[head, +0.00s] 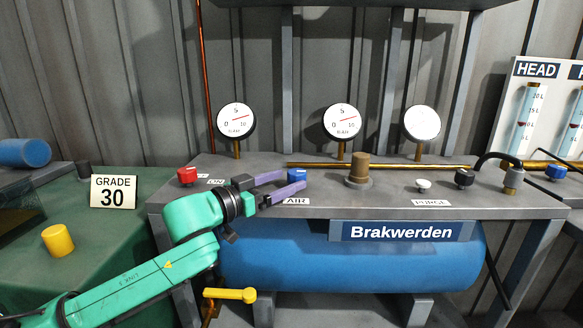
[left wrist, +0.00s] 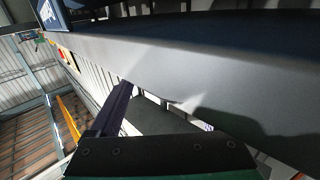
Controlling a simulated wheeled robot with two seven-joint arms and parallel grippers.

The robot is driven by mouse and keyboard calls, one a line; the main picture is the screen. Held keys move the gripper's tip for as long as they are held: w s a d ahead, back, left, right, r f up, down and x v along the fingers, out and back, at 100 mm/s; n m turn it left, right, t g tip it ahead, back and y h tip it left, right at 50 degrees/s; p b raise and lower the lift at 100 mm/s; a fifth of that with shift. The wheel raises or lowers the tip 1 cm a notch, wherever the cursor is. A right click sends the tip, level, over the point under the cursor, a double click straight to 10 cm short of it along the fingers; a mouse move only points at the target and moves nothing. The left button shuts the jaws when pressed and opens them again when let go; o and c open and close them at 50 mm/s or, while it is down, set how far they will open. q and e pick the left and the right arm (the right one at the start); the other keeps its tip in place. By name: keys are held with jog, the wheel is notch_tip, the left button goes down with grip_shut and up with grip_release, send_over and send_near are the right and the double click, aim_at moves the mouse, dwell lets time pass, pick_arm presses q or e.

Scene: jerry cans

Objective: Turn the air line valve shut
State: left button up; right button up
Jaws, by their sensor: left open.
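A yellow lever handle (head: 230,294) sits on a pipe below the bench, under the left arm and apart from the gripper. In the left wrist view a dark finger (left wrist: 112,108) shows close to the bench edge, with nothing seen in its grip. My right gripper is out of view.
A red knob (head: 187,175) by an ON label is left of the gripper. Three dial gauges, one of them (head: 342,122) in the middle, stand behind. A blue tank (head: 330,262) lies under the bench. A white knob (head: 423,186) and black knob (head: 464,177) are farther right.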

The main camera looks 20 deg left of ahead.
pick_arm(q)
jog(key=x, duration=0.3)
jog(key=shift+a, duration=0.1)
grip_shut()
jog(key=shift+f, duration=0.1)
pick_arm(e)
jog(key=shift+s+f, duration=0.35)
